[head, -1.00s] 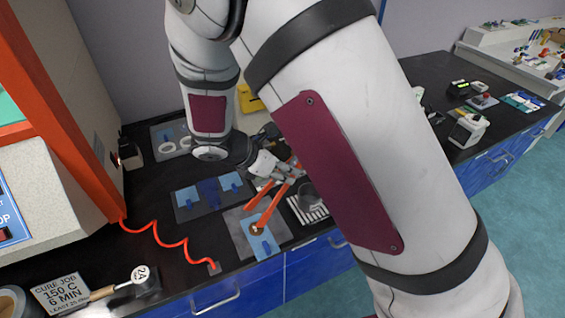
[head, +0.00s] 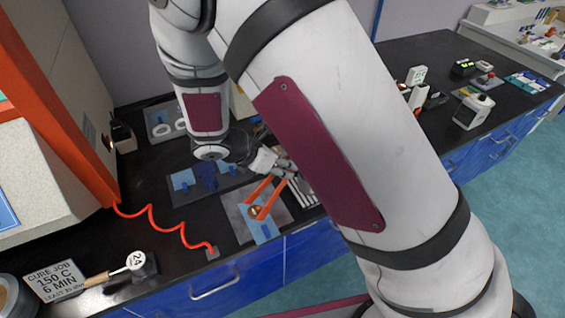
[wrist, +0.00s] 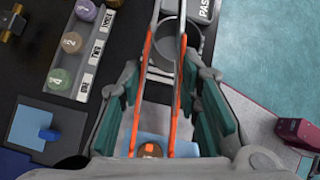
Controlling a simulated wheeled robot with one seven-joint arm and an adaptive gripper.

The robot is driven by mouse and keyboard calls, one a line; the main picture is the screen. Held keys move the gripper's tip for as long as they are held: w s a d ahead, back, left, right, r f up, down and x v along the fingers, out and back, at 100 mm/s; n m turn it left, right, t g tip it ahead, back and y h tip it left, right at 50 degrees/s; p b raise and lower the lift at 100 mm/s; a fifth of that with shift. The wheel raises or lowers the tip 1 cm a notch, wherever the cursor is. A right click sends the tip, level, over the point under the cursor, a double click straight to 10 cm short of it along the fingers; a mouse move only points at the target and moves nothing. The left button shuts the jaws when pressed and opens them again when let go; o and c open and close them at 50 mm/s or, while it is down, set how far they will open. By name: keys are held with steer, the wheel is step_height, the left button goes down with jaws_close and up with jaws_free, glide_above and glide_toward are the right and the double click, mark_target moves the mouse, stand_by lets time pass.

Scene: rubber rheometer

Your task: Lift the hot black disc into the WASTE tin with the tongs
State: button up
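A rack with several numbered coloured pieces (wrist: 82,60) stands left of the tongs in the wrist view. My arm hides much of the bench.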

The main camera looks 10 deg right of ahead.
jaws_close()
step_height(320, 180, up, 12)
steer(key=p, duration=0.5)
stand_by(0.5)
